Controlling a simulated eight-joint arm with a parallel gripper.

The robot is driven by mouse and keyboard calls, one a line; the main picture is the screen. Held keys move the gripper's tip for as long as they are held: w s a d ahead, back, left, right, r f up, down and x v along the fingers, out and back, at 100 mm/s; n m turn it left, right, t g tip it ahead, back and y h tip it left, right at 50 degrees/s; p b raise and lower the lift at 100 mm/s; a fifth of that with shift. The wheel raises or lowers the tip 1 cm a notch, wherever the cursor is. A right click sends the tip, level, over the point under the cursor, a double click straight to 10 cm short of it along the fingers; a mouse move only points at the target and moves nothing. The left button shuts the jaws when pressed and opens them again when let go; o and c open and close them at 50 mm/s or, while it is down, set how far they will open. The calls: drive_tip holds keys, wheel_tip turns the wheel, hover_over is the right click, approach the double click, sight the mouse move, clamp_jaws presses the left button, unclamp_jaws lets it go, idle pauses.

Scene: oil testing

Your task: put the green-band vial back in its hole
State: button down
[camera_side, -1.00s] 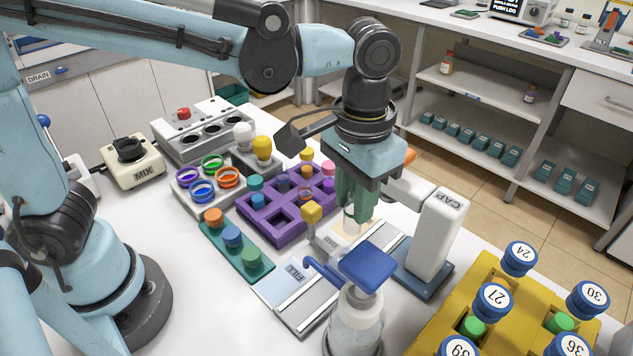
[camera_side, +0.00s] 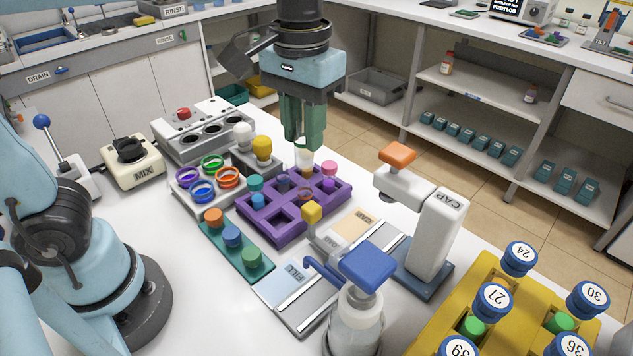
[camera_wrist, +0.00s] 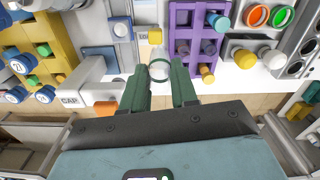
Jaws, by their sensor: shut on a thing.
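My gripper (camera_side: 303,142) points down with its green fingers shut on a pale, clear vial (camera_side: 304,159). Its band is mostly hidden by the fingers, so I cannot make out its colour well. In the wrist view the vial (camera_wrist: 160,70) shows as a round, glassy shape between the fingertips (camera_wrist: 160,76). The side view shows the vial over the back right part of the purple rack (camera_side: 283,232); its height above the rack is hard to judge. The rack holds several coloured-top vials, and front holes look empty. In the wrist view the rack (camera_wrist: 171,30) lies right of the vial.
The white CAP press (camera_side: 438,232) with an orange knob (camera_side: 397,155) stands right of the rack. The FILL station (camera_side: 298,292) and a blue-topped pump bottle (camera_side: 358,310) are in front. A teal tray (camera_side: 240,258), ring holder (camera_side: 190,200) and yellow rack (camera_side: 455,312) stand nearby.

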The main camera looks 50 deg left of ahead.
drive_tip(key=s+a+n, duration=0.2)
drive_tip(key=a, duration=0.3)
wheel_tip(320, 180, down, 13)
drive_tip(key=shift+w+a, duration=0.2)
drive_tip(key=shift+a, duration=0.05)
idle(0.6)
drive_tip(key=shift+f, duration=1.75)
idle(1.2)
idle(0.5)
drive_tip(key=c, duration=0.8)
unclamp_jaws()
wheel_tip(320, 180, up, 12)
drive_tip(key=a+f+m+t, duration=0.1)
drive_tip(key=t, duration=0.1)
drive_tip(key=a+f+m+t, duration=0.1)
drive_tip(key=a+t, duration=0.1)
drive_tip(key=a+f+m+t, duration=0.1)
drive_tip(key=t, duration=0.2)
drive_tip(key=shift+a+f+m, duration=0.1)
drive_tip(key=shift+a+m, duration=0.15)
drive_tip(key=shift+m, duration=0.15)
